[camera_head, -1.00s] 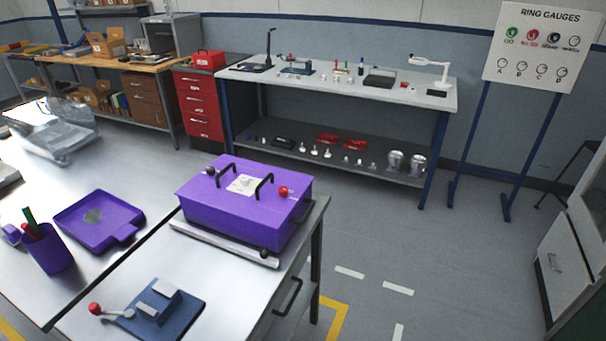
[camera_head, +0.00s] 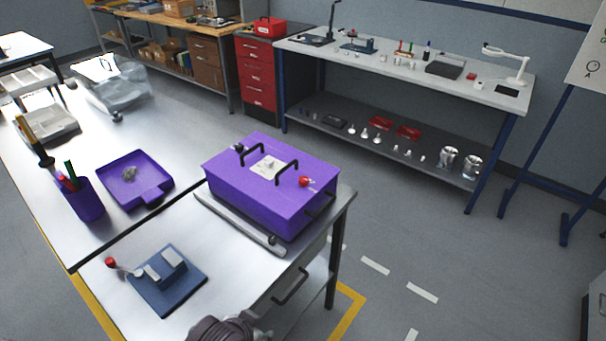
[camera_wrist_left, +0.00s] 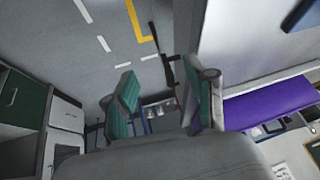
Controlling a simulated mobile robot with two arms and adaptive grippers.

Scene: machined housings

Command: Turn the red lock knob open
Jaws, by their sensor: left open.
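A purple housing (camera_head: 285,213) stands on the metal bench, with two black handles on its lid. The red knob (camera_head: 305,181) sits on its lid near the right end; a black knob (camera_head: 240,148) sits near the left end. My left gripper (camera_wrist_left: 165,98) is open and empty in the left wrist view, its two green-padded fingers apart. The purple housing (camera_wrist_left: 268,103) shows to the right of the fingers there, apart from them. I cannot pick out the red knob in that view. My right gripper is not in view.
A blue clamp fixture (camera_head: 168,287) with a red-tipped lever stands in front of the housing. A purple tray (camera_head: 163,190) and a purple cup (camera_head: 87,206) are to the left. A dark part of mine shows at the bottom edge. Floor is open right of the bench.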

